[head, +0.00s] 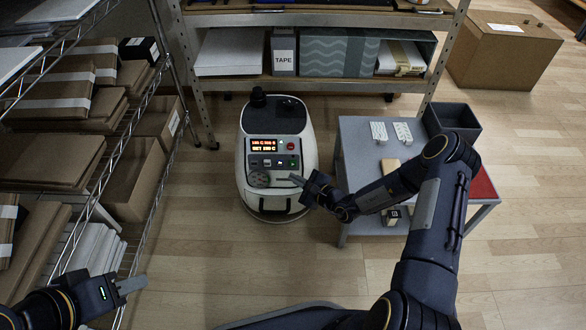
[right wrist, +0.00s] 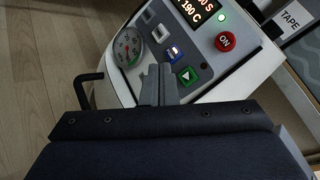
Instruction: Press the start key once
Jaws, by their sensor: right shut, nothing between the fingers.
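The mug press (head: 272,150) is a white rounded machine on the floor with a dark sloped control panel. The start key, a green key with a white triangle, shows in the right wrist view (right wrist: 187,77), at the right end of the row of keys. My right gripper (right wrist: 157,72) is shut and empty. In that view its fingertips appear just left of the green key; whether they touch the panel I cannot tell. In the head view the right gripper (head: 293,179) is over the lower right of the panel. My left gripper (head: 130,285) is low at the left, away from the press.
A grey table (head: 352,150) stands right of the press; a wire rack with boxes stands left.

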